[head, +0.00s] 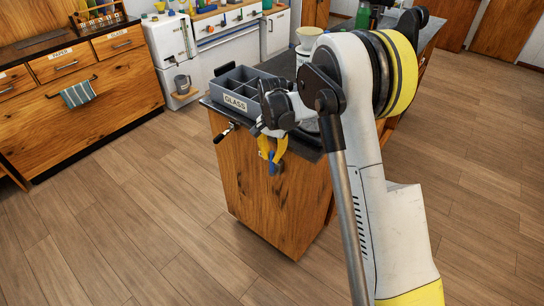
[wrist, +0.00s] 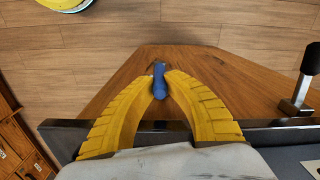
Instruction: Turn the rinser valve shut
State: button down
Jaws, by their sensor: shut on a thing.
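My gripper (head: 270,152) has two yellow fingers and reaches over the edge of the dark-topped wooden counter (head: 262,205). In the wrist view its fingertips (wrist: 164,82) close on a small blue handle with a grey end (wrist: 159,80), which looks like the rinser valve's lever. The blue piece also shows in the head view (head: 275,167), low between the fingers against the counter's wooden end. The valve body and the handle's mount are hidden by the gripper and counter edge.
A grey divided bin marked GLASS (head: 236,104) stands on the counter beside my wrist. A black-gripped metal lever (wrist: 305,80) sticks out from the counter edge, right of the fingers in the wrist view. Wooden drawers (head: 90,75) stand at the left. The floor between is clear.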

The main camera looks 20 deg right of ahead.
jog(key=shift+s+d, duration=0.1)
jog(key=shift+s+d+f+t+y+b, duration=0.3)
jog(key=shift+s+d+t+y+b, duration=0.3)
jog(key=shift+s+t+y+b, duration=0.45)
jog(key=shift+s+d+f+t+y+b, duration=0.3)
jog(key=shift+s+d+t+y+b, duration=0.35)
jog(key=shift+t, duration=0.7)
jog(key=c, duration=1.4)
grip_release()
jog(key=shift+w, duration=0.1)
jog(key=shift+r, duration=0.1)
